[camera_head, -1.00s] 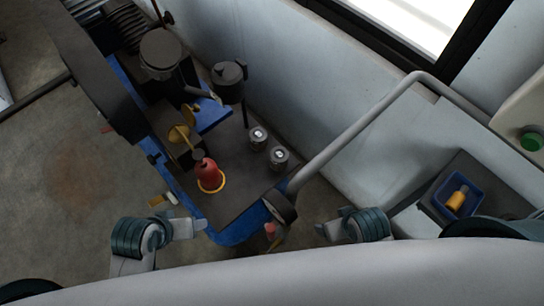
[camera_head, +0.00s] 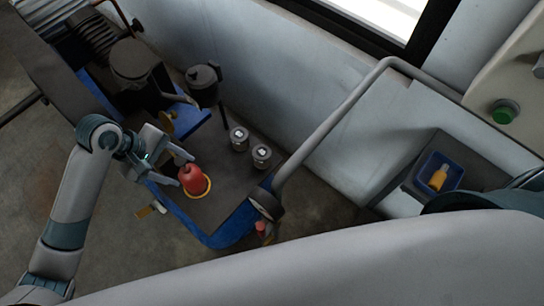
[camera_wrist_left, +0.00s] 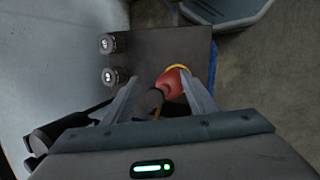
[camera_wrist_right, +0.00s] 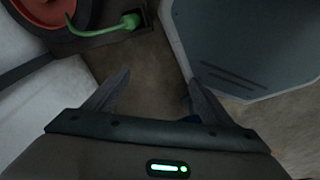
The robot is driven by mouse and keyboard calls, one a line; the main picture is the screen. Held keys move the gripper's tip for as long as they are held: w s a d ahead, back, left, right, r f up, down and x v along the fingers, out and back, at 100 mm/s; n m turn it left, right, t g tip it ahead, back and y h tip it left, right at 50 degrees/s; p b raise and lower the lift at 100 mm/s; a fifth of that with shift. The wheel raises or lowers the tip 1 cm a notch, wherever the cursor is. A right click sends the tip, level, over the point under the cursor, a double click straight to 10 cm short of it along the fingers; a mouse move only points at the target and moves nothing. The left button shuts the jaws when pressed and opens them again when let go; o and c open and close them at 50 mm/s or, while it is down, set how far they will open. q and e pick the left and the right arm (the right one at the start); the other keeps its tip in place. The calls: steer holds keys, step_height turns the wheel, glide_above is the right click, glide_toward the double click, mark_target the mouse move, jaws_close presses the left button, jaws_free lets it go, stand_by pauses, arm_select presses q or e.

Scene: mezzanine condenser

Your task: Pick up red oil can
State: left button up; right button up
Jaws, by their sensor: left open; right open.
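The red oil can (camera_head: 195,180) stands on the dark top of the blue-edged cart (camera_head: 233,187), with a yellow ring around its base. My left gripper (camera_head: 178,168) is open beside the can's upper left. In the left wrist view the can (camera_wrist_left: 171,84) shows between the open fingers (camera_wrist_left: 160,95), its dark upper part towards the palm. I cannot tell if a finger touches it. My right gripper (camera_wrist_right: 155,90) is open and empty in the right wrist view, over brown floor. It is out of the head view.
Two small grey cans (camera_head: 239,138) stand right of the oil can. A dark pot (camera_head: 204,84) stands behind. A grey rail (camera_head: 330,120) runs along the cart's right. A blue bin (camera_head: 451,171) holds an orange bottle (camera_head: 438,179).

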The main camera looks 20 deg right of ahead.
mark_target(179, 159)
arm_select(q)
steer(key=w+a+r+n+g, duration=0.1)
steer(key=w+a+r+n, duration=0.3)
steer(key=w+r+n, duration=0.2)
steer(key=shift+a+r+g, duration=0.35)
steer(key=shift+r+g, duration=0.05)
steer(key=shift+r, duration=0.45)
arm_select(e)
steer(key=s+d+f, duration=0.2)
steer(key=s+f, duration=0.5)
steer(key=s, duration=0.5)
steer(key=shift+d+f+g, duration=0.15)
steer(key=shift+f+g, duration=0.25)
arm_select(q)
steer(key=p+x, duration=0.2)
steer(key=x, duration=0.9)
steer(key=shift+a+p, duration=0.1)
steer(key=shift+p, duration=0.2)
steer(key=shift+s+d+f, duration=0.1)
steer(key=shift+d+f, duration=0.1)
steer(key=shift+f, duration=0.45)
arm_select(e)
steer(key=shift+r, duration=1.35)
steer(key=shift+r, duration=0.1)
